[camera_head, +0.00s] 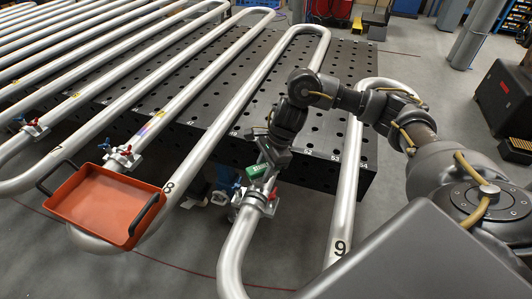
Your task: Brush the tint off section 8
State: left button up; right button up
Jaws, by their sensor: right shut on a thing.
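The coil is made of grey metal pipe legs. The label 8 is on one leg (168,187), at its near left bend. A purple and yellow tint patch (149,129) shows on the leg just left of that one, above a clamp. My right gripper (265,165) is shut on a small green tool (257,170) with white marks, low beside the leg right of section 8 and just above a clamp. I cannot make out any bristles. The right gripper is well to the right of the tint patch. My left gripper is not in view.
An orange tray (75,203) with black handles rests over the near bend by 8. A black perforated table (225,120) lies under the coil. Leg 9 (345,200) runs under my right arm.

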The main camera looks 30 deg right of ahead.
aim_at(260, 167)
notch_tip(260, 167, up, 2)
jog(key=shift+r+p, duration=0.15)
jog(key=shift+p, duration=0.15)
notch_tip(260, 167, up, 2)
jog(key=shift+w+r+p, duration=0.1)
jog(key=shift+p, duration=0.8)
jog(key=shift+r+p, duration=1.2)
jog(key=shift+r, duration=0.5)
